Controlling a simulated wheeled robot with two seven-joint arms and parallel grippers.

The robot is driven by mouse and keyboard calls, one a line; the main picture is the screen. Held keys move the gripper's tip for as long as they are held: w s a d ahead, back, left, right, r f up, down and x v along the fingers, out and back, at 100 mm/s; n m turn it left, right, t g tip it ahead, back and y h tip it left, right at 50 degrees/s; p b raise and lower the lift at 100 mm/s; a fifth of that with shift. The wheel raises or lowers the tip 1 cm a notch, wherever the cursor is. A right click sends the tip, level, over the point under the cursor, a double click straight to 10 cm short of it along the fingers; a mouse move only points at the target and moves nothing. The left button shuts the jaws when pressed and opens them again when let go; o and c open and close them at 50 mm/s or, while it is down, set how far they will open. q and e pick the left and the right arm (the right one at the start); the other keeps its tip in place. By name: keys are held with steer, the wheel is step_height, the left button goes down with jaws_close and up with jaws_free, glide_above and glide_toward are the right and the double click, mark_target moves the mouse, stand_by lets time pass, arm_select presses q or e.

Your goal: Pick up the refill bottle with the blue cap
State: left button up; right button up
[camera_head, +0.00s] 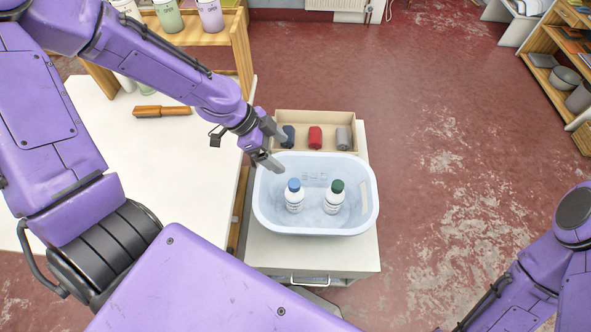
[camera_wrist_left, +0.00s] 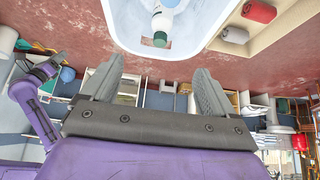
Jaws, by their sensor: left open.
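The refill bottle with the blue cap (camera_head: 294,199) is white and stands upright in a pale tub (camera_head: 262,212), on its left side. A similar white bottle with a green cap (camera_head: 334,200) stands to its right in the tub; it also shows in the left wrist view (camera_wrist_left: 163,20). My left gripper (camera_head: 277,150) is open and empty, over the tub's back left rim, behind and above the blue-capped bottle. Its two fingers show apart in the left wrist view (camera_wrist_left: 156,88). I cannot make out the blue-capped bottle there. My right arm shows at lower right, but its gripper does not.
The tub stands on a pale cabinet (camera_head: 310,255). Behind it, an open box (camera_head: 300,118) holds dark blue, red and grey rolls. A white table (camera_head: 120,165) at left bears a wooden-handled brush (camera_head: 160,111) and a wooden rack (camera_head: 240,50) with bottles. Floor to the right is clear.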

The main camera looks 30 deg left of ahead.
arm_select(q)
steer(key=b, duration=1.1)
glide_toward(297, 189)
step_height(297, 189, down, 3)
steer(key=w, duration=0.1)
steer(key=x, duration=0.3)
steer(key=b+x, duration=0.1)
steer(key=x, duration=0.5)
steer(key=shift+w+a+f+b, duration=0.2)
steer(key=shift+w+f+b, duration=0.05)
steer(key=shift+f+b, duration=0.1)
steer(key=shift+w+d+f, duration=0.15)
steer(key=c, duration=1.5)
